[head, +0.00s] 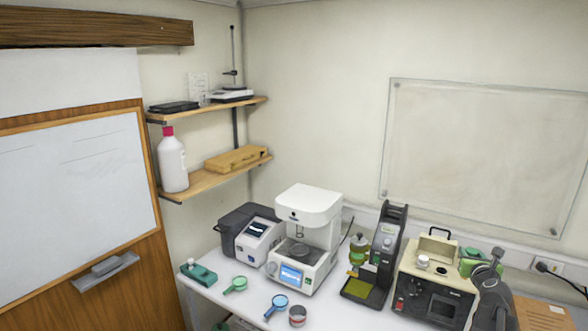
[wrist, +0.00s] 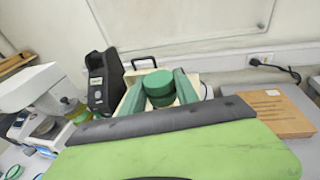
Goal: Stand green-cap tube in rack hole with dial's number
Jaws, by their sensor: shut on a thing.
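My gripper (head: 474,262) is at the right in the head view, in front of the beige instrument. In the wrist view its two green fingers (wrist: 159,88) are shut on the green-cap tube (wrist: 158,82). Only the round green cap shows there; the tube's body is hidden below it. No dial number is readable.
The beige instrument (head: 433,287) with a black handle stands beside my gripper. Left of it are a dark upright device (head: 388,235), a white instrument (head: 309,210) and a grey analyser (head: 252,235). A green magnifier (head: 236,284), a blue one (head: 277,303) and a cup (head: 297,315) lie at the front.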

